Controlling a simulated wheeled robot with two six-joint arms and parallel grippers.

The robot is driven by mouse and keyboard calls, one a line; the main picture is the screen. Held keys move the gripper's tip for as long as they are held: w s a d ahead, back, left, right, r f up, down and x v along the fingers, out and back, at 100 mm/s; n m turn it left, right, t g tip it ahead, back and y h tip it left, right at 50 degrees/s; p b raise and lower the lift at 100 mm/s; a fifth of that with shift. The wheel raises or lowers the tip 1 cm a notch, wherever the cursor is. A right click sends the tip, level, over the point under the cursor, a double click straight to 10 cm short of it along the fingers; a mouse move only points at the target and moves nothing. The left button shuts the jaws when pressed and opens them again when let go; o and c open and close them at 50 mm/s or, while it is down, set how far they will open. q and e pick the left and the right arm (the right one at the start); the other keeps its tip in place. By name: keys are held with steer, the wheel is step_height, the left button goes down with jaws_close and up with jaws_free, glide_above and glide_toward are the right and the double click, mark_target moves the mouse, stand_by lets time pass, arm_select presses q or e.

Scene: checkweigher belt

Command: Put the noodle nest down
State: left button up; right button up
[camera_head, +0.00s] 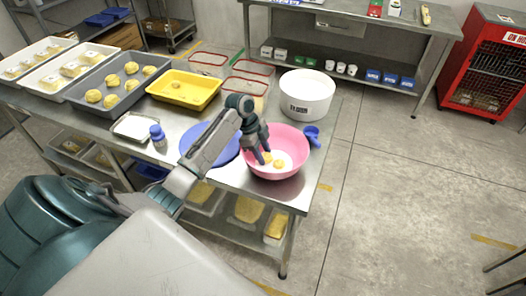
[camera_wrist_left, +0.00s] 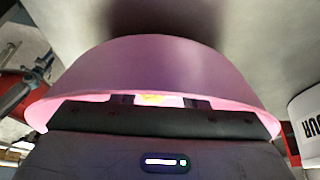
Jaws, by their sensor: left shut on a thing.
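A pink bowl (camera_head: 290,170) stands near the right end of the steel table, and its wall fills much of the left wrist view (camera_wrist_left: 150,65). My left gripper (camera_head: 264,160) reaches into it from above and is shut on a yellow noodle nest (camera_head: 267,157). In the left wrist view a sliver of the nest (camera_wrist_left: 153,99) shows between the dark fingertips (camera_wrist_left: 158,101). A second yellow nest (camera_head: 279,163) is in the bowl close beside it. I cannot tell whether the held nest touches the bowl's bottom. My right gripper is not in view.
A white tub (camera_head: 307,95) stands behind the bowl and a blue scoop (camera_head: 312,134) to its right. A blue round plate (camera_head: 190,143) lies left.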

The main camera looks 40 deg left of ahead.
arm_select(q)
steer(key=shift+f, duration=0.25)
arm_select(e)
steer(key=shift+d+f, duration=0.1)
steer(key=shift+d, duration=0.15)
arm_select(q)
steer(key=o, duration=0.9)
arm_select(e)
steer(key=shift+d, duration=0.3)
arm_select(q)
steer(key=shift+o, duration=0.2)
steer(key=shift+r, duration=0.15)
steer(key=b+v, duration=0.3)
steer(key=v, duration=1)
steer(key=shift+d, duration=0.2)
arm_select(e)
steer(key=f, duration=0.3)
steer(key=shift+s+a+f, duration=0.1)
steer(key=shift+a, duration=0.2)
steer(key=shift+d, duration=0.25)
